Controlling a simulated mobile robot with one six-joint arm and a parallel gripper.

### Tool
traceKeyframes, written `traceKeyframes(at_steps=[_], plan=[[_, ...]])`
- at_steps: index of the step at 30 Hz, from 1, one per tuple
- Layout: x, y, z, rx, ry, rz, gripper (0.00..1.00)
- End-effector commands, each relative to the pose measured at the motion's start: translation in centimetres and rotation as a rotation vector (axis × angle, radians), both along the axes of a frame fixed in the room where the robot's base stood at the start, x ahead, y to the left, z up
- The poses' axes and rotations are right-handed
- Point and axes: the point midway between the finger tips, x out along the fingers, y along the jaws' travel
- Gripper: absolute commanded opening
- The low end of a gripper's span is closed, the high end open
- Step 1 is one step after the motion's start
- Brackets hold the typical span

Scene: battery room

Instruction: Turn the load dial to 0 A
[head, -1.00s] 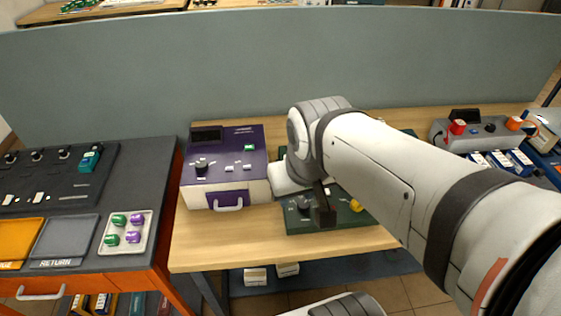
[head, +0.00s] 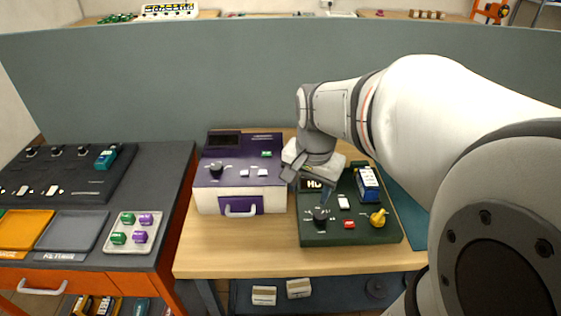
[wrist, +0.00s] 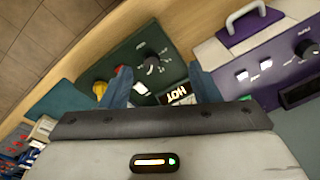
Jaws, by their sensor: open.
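A dark green panel unit (head: 325,238) sits on the wooden table. It carries a black dial (head: 320,214) with markings too small to read, a yellow knob (head: 378,218), a red button (head: 349,224), a white switch (head: 343,201) and a lit display reading "HOT" (wrist: 179,94). My gripper (head: 308,187) is open and empty, above the back left part of this unit. In the wrist view the black dial (wrist: 152,64) lies beyond my gripper's fingertips (wrist: 160,86), apart from them. A purple unit (head: 264,146) to the left has another black dial (head: 216,171).
Left is a dark bench with a grey tray (head: 76,232) and a light tray (head: 111,248) of green and purple pieces. A grey partition (head: 200,80) stands behind. The table's front strip is clear.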

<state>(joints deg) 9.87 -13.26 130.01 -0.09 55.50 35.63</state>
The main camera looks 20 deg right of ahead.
Motion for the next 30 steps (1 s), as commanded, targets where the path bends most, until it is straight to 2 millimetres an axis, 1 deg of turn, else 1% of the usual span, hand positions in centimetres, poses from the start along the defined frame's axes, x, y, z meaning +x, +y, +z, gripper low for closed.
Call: traceKeyframes(at_steps=[1,3,6,10,14,16,24,27,30], plan=[[1.3,-1.4,-2.9,0.017,0.029,-0.124,0.56],[2.7,-3.0,-4.7,0.036,0.059,-0.288,0.56],[4.2,-4.9,-6.7,0.054,0.09,-0.475,0.56],[5.2,-6.4,-8.2,0.064,0.115,-0.621,0.56],[5.4,-6.8,-9.3,0.068,0.123,-0.669,0.56],[5.4,-6.8,-10.2,0.067,0.125,-0.67,0.56],[5.4,-6.8,-14.4,0.068,0.124,-0.668,0.56],[5.4,-6.8,-15.4,0.067,0.123,-0.667,0.56],[5.4,-6.8,-16.0,0.067,0.121,-0.667,0.56]])
